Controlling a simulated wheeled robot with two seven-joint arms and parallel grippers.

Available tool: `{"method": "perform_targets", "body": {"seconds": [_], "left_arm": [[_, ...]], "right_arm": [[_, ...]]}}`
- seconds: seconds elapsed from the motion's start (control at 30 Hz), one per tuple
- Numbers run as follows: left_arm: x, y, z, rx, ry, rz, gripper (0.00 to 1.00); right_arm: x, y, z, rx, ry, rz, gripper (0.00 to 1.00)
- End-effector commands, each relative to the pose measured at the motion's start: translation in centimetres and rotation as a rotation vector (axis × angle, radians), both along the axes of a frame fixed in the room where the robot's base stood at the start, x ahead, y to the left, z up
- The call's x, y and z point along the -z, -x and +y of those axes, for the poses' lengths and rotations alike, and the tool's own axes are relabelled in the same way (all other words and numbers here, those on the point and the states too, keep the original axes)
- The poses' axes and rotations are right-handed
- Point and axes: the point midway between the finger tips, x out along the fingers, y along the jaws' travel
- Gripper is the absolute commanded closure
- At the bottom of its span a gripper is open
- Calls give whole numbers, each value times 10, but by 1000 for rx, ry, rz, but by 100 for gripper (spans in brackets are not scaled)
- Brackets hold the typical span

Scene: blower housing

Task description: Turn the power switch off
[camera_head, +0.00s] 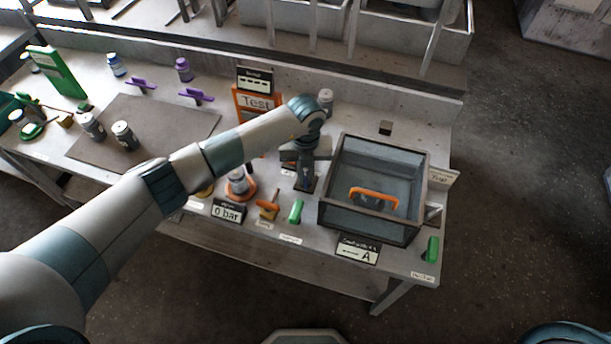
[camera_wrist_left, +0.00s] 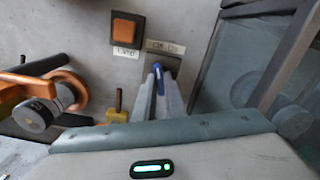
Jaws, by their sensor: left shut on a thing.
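My left gripper (camera_head: 307,178) reaches down to the bench just left of the glass-walled box. In the left wrist view the gripper (camera_wrist_left: 162,92) is shut on a narrow blue lever (camera_wrist_left: 159,78), which I take for the power switch. The lever stands on a dark plate (camera_wrist_left: 172,62) with a small label above it that seems to read on and off. The fingers hide most of the lever, so I cannot tell which position it is in. My right gripper is not in view.
The box (camera_head: 345,212) with an orange handle (camera_head: 374,195) stands close on the right. An orange button (camera_wrist_left: 126,28) is near the lever. A green handle (camera_head: 296,211), an orange lever (camera_head: 268,208) and an orange-ringed fitting (camera_head: 240,187) are to the left.

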Motion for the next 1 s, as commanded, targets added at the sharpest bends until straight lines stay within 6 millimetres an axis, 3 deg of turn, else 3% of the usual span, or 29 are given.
{"method": "perform_targets", "body": {"seconds": [0.3,0.83,0.9,1.0], "left_arm": [[-1,-2,0,-163,2,-4,100],[-2,-2,0,-198,2,-5,100],[-2,-2,0,-197,2,-5,76],[-2,-2,0,-197,1,-4,71]], "right_arm": [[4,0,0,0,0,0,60],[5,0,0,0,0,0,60],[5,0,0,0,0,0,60],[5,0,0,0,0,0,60]]}}
